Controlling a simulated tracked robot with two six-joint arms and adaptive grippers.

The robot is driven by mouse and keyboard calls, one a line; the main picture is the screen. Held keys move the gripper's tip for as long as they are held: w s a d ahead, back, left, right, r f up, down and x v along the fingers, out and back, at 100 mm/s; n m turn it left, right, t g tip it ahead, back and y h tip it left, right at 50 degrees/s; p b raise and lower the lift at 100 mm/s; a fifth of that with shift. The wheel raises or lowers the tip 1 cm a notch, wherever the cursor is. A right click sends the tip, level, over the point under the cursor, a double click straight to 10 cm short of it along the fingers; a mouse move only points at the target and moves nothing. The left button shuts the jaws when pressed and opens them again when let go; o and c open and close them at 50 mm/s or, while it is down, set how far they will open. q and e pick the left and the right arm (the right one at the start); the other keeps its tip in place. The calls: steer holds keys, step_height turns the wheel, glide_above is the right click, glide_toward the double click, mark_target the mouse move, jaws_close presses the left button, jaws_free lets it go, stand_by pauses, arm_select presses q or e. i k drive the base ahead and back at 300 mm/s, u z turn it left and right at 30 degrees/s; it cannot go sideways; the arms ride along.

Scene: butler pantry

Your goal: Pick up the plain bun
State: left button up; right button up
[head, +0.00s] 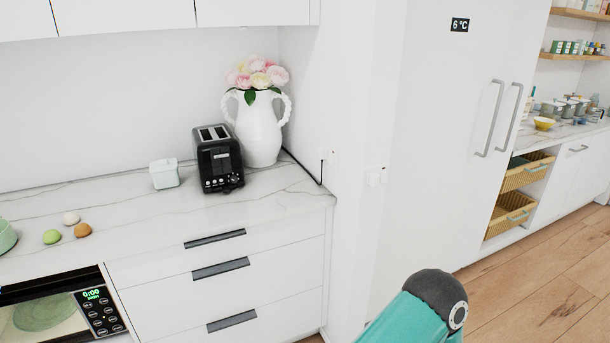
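Three small round buns sit close together on the marble counter at the left in the head view. One is white (71,218), one is green (52,237) and one is golden brown (83,230). They are too small to tell surface detail, so I cannot be certain which is the plain bun. Neither of my grippers is in view. Only a teal and dark grey link of one of my arms shows at the bottom right, well away from the buns.
A green bowl (5,237) is cut off at the left edge. A microwave (60,310) sits below the buns.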

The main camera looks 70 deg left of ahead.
mark_target(71, 219)
steer(key=z, duration=0.25)
steer(key=i, duration=0.2)
steer(key=u, duration=2.6)
steer(key=i, duration=0.2)
steer(key=u, duration=1.95)
steer(key=k, duration=0.5)
steer(key=u, duration=0.4)
steer(key=i, duration=1.6)
steer(key=z, duration=0.45)
